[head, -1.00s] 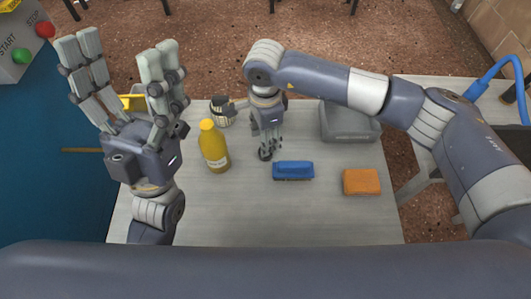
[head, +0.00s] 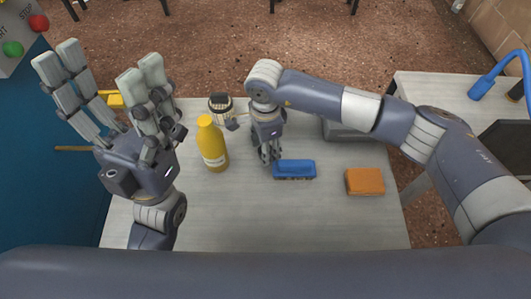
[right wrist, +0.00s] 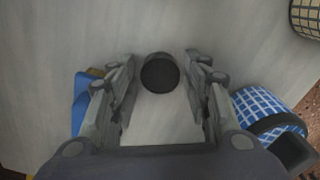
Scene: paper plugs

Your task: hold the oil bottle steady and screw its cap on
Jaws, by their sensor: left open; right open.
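The yellow oil bottle (head: 212,152) stands upright on the table, its neck at the top. My left gripper (head: 98,68) is open and empty, raised to the left of the bottle. My right gripper (head: 269,160) points down at the table, to the right of the bottle and beside the blue brush. In the right wrist view its fingers (right wrist: 160,82) are open on either side of a dark round cap (right wrist: 160,73), with gaps on both sides. The cap is hidden behind the fingers in the head view.
The blue brush (head: 294,169) lies right of my right gripper, with an orange sponge (head: 364,181) further right. A patterned mug (head: 221,105) stands behind the bottle. A grey tray (head: 345,131) is partly hidden by my right arm. The front of the table is clear.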

